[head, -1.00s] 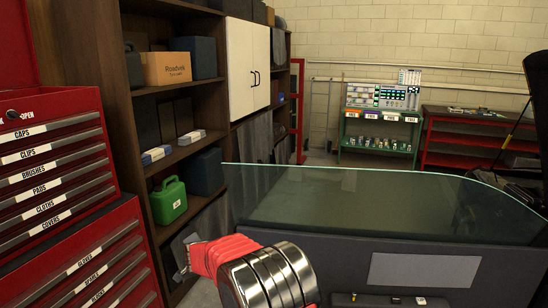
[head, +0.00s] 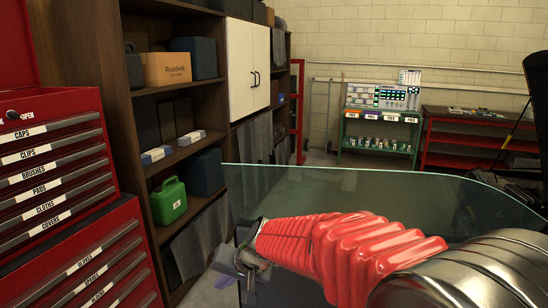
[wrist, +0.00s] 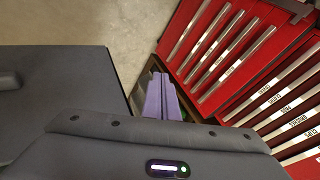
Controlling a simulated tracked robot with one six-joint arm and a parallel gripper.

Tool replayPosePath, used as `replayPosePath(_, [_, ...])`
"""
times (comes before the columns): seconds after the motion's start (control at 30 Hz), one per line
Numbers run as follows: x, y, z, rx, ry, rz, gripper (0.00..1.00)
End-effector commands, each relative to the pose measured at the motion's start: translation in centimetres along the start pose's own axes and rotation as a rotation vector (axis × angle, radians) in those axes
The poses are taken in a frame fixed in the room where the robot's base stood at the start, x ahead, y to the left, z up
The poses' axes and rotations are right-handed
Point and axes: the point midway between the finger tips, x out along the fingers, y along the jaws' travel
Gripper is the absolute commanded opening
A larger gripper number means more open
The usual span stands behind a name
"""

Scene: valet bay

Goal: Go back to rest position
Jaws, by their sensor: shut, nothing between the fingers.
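My gripper (head: 232,268) is at the end of my red-sleeved arm, low in the head view, left of the glass panel and in front of the shelf unit. In the wrist view its two purple-grey fingers (wrist: 161,97) lie side by side, shut, with nothing between them. It hangs in free air and touches nothing that I can see.
A red drawer cabinet (head: 62,165) stands at the left, and also shows in the wrist view (wrist: 228,50). The wooden shelf unit (head: 138,215) holds a green can (head: 168,201). The glass panel (head: 300,190) is behind my arm. Bare floor (wrist: 120,25) shows beside the cabinet.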

Motion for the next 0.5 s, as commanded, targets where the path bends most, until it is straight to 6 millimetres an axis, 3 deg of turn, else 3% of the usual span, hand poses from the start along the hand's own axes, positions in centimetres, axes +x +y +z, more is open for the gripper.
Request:
replayPosePath(0.1, [-3.0, 2.1, 2.3, -0.038, -0.039, 0.043, 0.00])
replayPosePath(0.5, [-11.9, 9.8, 9.6, -0.136, -0.139, 0.222, 0.00])
